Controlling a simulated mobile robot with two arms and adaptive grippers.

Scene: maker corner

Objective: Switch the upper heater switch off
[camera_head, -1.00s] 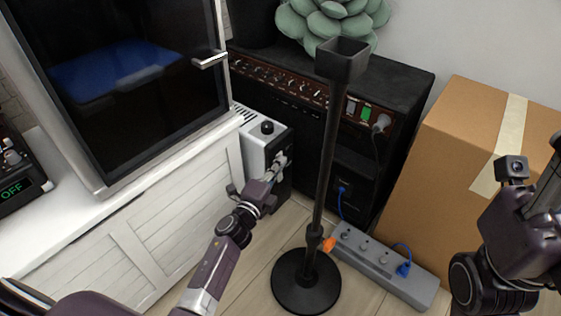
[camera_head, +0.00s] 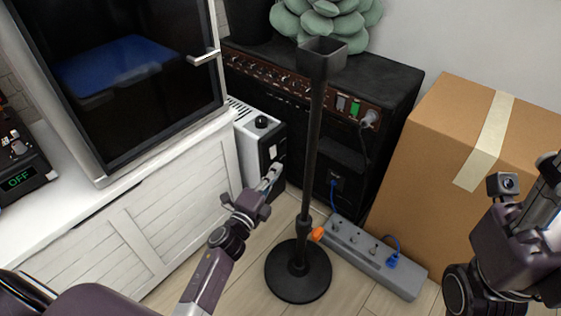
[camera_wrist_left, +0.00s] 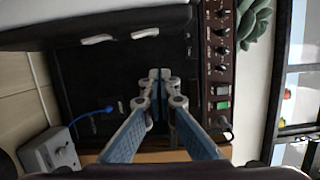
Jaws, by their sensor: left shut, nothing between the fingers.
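The heater (camera_head: 248,143) is a white box with a black front panel and a black knob on top, standing at the right end of the white cabinet. The upper heater switch (camera_head: 272,152) is a small white rocker on that panel. In the left wrist view the upper switch (camera_wrist_left: 145,33) and the lower switch (camera_wrist_left: 98,39) both show near the top. My left gripper (camera_head: 274,170) is shut and empty, just below the upper switch in the head view; contact cannot be told. Its fingertips (camera_wrist_left: 160,75) show apart from both switches in the wrist view. My right gripper (camera_head: 510,232) is at the right edge, its fingers unclear.
A black stand (camera_head: 310,150) with a round base rises right of my left gripper. Behind it is a black amplifier (camera_head: 392,95). A grey power strip (camera_head: 375,258) lies on the floor, and a cardboard box (camera_head: 440,190) stands at right. A glass-doored machine (camera_head: 150,90) sits on the cabinet (camera_head: 170,205).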

